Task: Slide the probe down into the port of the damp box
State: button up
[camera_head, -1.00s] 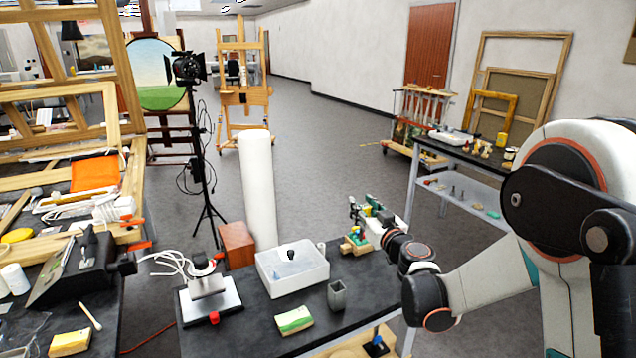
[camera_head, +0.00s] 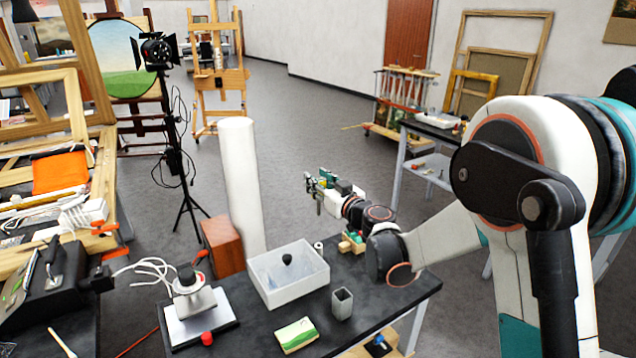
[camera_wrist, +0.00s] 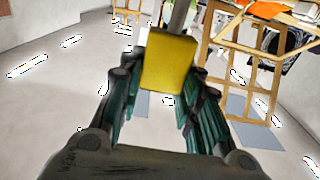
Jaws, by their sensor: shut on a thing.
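The damp box (camera_head: 305,287) is a whitish open-looking box on the dark table, below and left of my gripper (camera_head: 326,186). A small black knob-like piece (camera_head: 287,259) shows at its top; I cannot tell whether this is the port. My gripper is in the air behind and to the right of the box, apart from it. In the wrist view its green-sided fingers are shut on the probe's yellow block (camera_wrist: 168,64), from which a grey rod (camera_wrist: 180,16) runs out of the picture. The rod's end is hidden.
A grey square cup (camera_head: 342,304) and a green-and-white packet (camera_head: 296,335) stand in front of the box. A device with white cables (camera_head: 191,300) is to its left. A small wooden stand (camera_head: 352,243) is below my arm. A tall white roll (camera_head: 240,185) rises behind the table.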

aim_at(319, 214)
jog(key=shift+f+b, duration=2.15)
jog(key=shift+f, duration=0.8)
jog(key=shift+f+b, duration=1.95)
jog(key=shift+f, duration=0.55)
jog(key=shift+f, duration=2.5)
jog(key=o, duration=1.1)
jog(key=shift+s+d, duration=0.1)
